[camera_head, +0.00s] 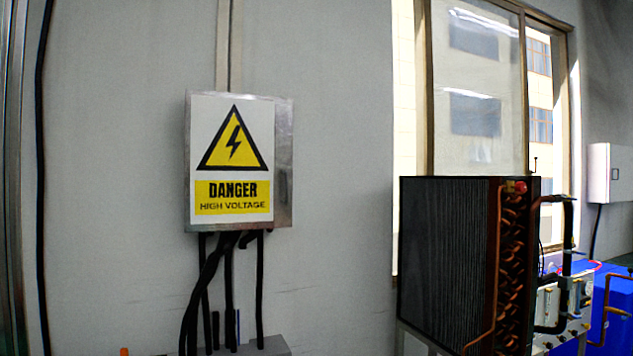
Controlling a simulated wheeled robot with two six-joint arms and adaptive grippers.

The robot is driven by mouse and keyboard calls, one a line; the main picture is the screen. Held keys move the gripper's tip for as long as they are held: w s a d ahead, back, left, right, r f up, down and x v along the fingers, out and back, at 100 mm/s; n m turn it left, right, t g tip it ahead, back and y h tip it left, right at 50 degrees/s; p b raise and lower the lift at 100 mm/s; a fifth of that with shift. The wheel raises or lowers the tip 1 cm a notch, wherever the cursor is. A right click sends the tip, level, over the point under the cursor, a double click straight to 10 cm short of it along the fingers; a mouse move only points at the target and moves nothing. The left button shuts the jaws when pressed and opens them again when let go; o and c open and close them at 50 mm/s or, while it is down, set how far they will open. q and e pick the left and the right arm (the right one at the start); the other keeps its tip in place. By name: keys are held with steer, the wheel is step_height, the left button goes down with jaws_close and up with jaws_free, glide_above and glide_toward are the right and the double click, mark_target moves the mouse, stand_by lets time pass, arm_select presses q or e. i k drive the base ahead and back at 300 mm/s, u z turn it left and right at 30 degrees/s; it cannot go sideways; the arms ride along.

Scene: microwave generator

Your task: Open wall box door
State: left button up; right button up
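The wall box (283,165) hangs on the grey wall, left of the middle in the head view. Its door (232,160) carries a white panel with a yellow high-voltage triangle and a "DANGER HIGH VOLTAGE" label. The door looks shut, lying flat against the box. A bare metal strip shows along the right of the panel. No handle can be made out clearly. Neither of my grippers shows in this view.
Black cables (228,290) run down from the box to a grey unit (255,347). A dark finned radiator with copper pipes (455,260) stands at the right, before a window (480,90). The wall between box and radiator is clear.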

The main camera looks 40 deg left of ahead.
mark_target(239, 148)
steer(key=i, duration=1.9)
steer(key=u, duration=0.65)
steer(key=i, duration=0.7)
steer(key=u, duration=0.85)
